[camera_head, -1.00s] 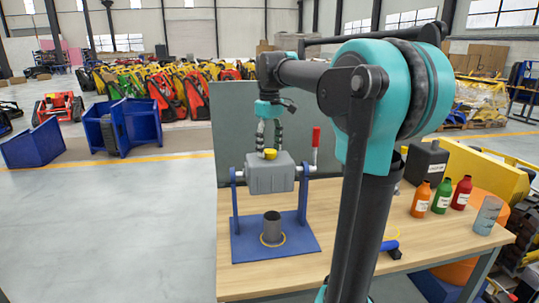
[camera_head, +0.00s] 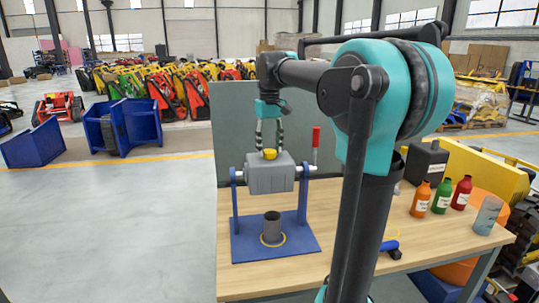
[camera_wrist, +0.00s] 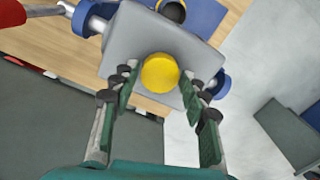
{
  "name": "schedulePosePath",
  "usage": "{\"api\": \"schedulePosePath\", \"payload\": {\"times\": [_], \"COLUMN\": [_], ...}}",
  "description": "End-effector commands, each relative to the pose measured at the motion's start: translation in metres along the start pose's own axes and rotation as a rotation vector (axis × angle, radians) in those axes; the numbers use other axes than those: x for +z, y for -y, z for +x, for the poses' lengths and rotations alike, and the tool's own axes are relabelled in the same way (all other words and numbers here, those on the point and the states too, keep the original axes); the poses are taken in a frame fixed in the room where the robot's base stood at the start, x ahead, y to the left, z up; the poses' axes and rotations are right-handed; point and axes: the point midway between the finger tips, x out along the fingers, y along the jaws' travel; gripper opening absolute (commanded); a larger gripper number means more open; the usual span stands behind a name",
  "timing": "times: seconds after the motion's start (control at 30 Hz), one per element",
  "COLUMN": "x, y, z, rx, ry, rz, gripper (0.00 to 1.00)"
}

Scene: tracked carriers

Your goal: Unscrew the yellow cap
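The yellow cap (camera_head: 270,154) sits on top of a grey box-shaped tank (camera_head: 268,178). The tank hangs on a bar between the uprights of a blue stand (camera_head: 295,240). My gripper (camera_head: 270,149) points down at the cap from above. In the wrist view the cap (camera_wrist: 160,73) lies between the two fingertips of my gripper (camera_wrist: 159,88), with a small gap visible on each side. The gripper is open and holds nothing. The cap's lower edge and thread are hidden.
A red-handled crank (camera_head: 316,138) stands at the tank's right. A grey cylinder (camera_head: 272,228) stands on the stand's base below the tank. Orange (camera_head: 421,198), green (camera_head: 442,195) and red (camera_head: 461,192) bottles stand at the table's right. The table's front left is clear.

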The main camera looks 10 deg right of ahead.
Motion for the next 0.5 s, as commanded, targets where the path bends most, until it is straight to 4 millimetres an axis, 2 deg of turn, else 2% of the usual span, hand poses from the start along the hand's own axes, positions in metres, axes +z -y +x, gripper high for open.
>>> {"api": "schedulePosePath", "payload": {"times": [0.03,0.2,0.33,0.5], "x": [0.0000,0.0000,0.0000,0.0000], "y": [0.0000,0.0000,0.0000,0.0000], "z": [0.0000,0.0000,0.0000,0.0001], "rx": [0.000,0.000,0.000,0.000], "ry": [0.000,0.000,0.000,0.000], "rz": [0.000,-0.003,-0.079,-0.293], "gripper": [0.35,0.17,0.16,0.16]}}
